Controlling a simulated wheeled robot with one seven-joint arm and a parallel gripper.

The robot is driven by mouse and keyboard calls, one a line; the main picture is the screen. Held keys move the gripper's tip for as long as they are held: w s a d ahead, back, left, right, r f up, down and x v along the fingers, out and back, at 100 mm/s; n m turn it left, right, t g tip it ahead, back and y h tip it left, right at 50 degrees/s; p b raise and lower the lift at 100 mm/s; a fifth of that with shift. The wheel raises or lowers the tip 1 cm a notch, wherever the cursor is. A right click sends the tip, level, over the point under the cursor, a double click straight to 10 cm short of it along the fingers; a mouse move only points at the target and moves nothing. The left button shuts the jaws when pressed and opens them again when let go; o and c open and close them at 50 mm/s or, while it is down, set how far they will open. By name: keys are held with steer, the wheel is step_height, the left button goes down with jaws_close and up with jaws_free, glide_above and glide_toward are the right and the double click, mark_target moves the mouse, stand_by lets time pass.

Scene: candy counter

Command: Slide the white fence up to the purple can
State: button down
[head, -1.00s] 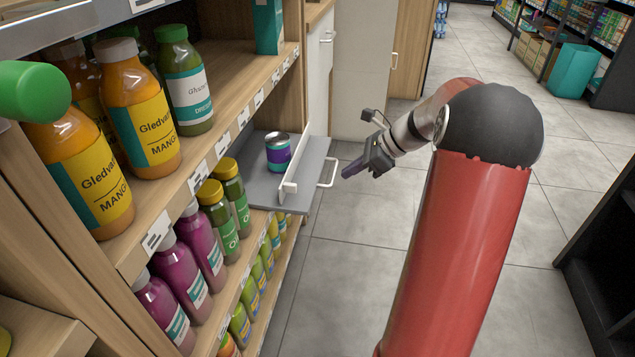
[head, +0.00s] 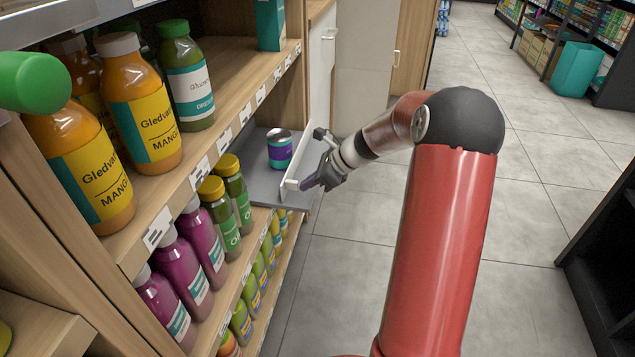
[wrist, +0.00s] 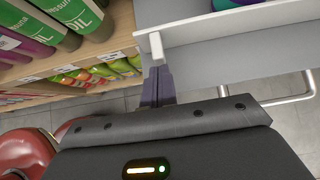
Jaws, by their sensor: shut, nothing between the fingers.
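The purple can (head: 280,150), with a teal band and silver lid, stands upright on a grey tray (head: 262,184). The white fence (head: 299,160) is a thin upright strip on the tray, to the right of the can with a gap between them. In the wrist view the fence (wrist: 235,22) runs across the top, with a squared block at its near end; the can (wrist: 236,3) shows only as a sliver behind it. My gripper (head: 304,185) is shut and empty, its fingertips (wrist: 157,72) right by that near end block. I cannot tell whether they touch it.
Shelves on the left hold juice bottles (head: 142,105), green-labelled oil bottles (head: 217,212) and purple bottles (head: 180,275), close to the tray's near side. A white handle (wrist: 290,98) sticks out from the tray's outer edge. The tiled floor to the right is open.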

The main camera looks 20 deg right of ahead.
steer(key=shift+w+a+p, duration=0.4)
steer(key=shift+a+p, duration=0.1)
steer(key=shift+a, duration=0.2)
steer(key=shift+d, duration=0.1)
